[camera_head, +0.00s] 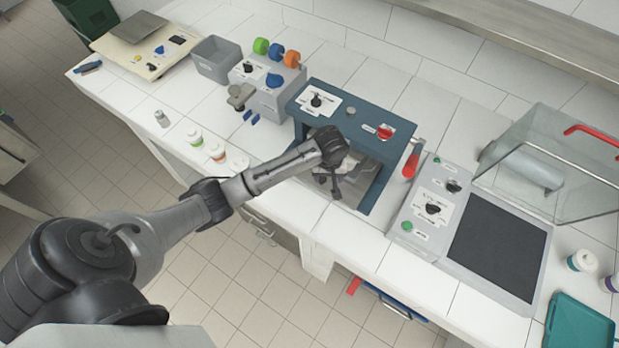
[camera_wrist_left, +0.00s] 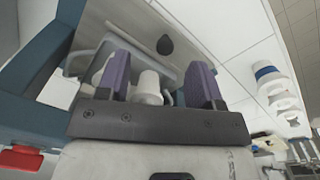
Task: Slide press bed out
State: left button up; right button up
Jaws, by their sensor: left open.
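The press (camera_head: 352,112) is a blue-teal frame with an open front, standing on the white counter. Its grey bed (camera_head: 362,180) shows in part low in the opening, mostly hidden behind my wrist. My left gripper (camera_head: 332,184) is at the front of this opening. In the left wrist view the two purple finger pads (camera_wrist_left: 158,83) are apart, with a white rounded part (camera_wrist_left: 148,84) showing between or beyond them. I cannot tell whether the pads touch it. A grey plate (camera_wrist_left: 185,44) of the press lies beyond the fingers. My right gripper is out of view.
Left of the press stands a grey filler box (camera_head: 268,92) with coloured knobs. A red-handled lever (camera_head: 411,164) is at the press's right side. Further right is a panel with a dark pad (camera_head: 497,246). White cups (camera_head: 217,152) stand near the counter's front edge.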

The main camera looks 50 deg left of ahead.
pick_arm(q)
jog(key=w+a+n+b, duration=0.1)
jog(key=w+a+n, duration=0.2)
jog(key=a, duration=0.3)
jog(key=f, duration=0.8)
jog(key=f+b, duration=0.1)
jog(key=f, duration=0.3)
jog(key=shift+w+d+f, duration=0.1)
jog(key=shift+d+f, duration=0.15)
jog(key=shift+f, duration=0.05)
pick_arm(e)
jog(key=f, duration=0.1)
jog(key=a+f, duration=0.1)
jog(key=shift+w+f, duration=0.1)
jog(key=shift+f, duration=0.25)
pick_arm(q)
jog(key=c, duration=0.7)
grip_shut()
